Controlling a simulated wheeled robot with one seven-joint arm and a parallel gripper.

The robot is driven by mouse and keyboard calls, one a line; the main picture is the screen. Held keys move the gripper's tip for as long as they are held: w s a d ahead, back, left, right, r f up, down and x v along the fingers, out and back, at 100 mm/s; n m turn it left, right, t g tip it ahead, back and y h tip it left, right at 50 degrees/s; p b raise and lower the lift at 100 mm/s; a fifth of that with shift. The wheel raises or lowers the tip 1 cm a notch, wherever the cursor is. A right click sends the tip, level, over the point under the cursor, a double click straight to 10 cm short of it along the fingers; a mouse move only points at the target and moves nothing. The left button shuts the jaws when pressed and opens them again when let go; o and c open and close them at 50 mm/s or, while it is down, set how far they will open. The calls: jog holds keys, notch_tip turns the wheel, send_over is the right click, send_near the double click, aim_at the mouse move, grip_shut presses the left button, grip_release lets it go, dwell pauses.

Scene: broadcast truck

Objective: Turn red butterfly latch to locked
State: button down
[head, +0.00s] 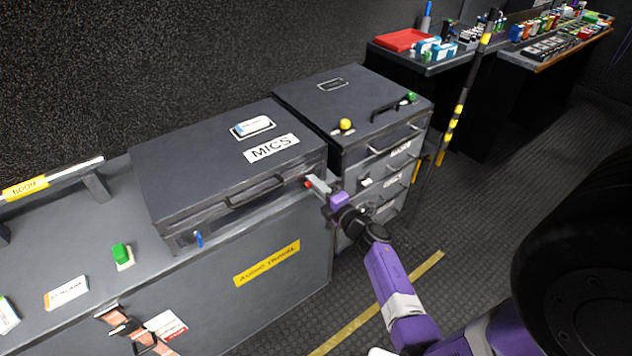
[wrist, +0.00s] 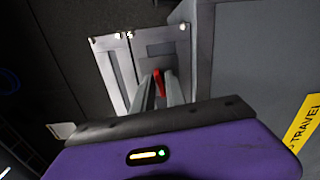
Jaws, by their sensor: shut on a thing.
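The red butterfly latch (wrist: 159,83) is on the front of the grey MICS case, near its right end. In the head view only a small red bit of the latch (head: 308,184) shows beside my fingers. My gripper (head: 314,184) reaches it from the right. In the wrist view my gripper (wrist: 161,88) has its two fingers closed around the red latch wing. The fingers hide part of the latch, and I cannot tell its turn angle. The MICS case (head: 180,185) has its lid down. A blue latch (head: 198,239) is at the left end of its front.
The case stands on a grey trunk (head: 290,290) with a yellow label. A drawer cabinet (head: 350,130) with a yellow knob stands close to the right. A striped pole (head: 455,120) stands beyond it. A black round object (head: 585,220) is at the right.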

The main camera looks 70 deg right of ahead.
jog(key=shift+m, duration=0.7)
jog(key=c, duration=1.6)
grip_release()
jog(key=shift+o, duration=0.2)
jog(key=v, duration=0.7)
jog(key=shift+s+a, duration=0.2)
jog(key=shift+s, duration=0.15)
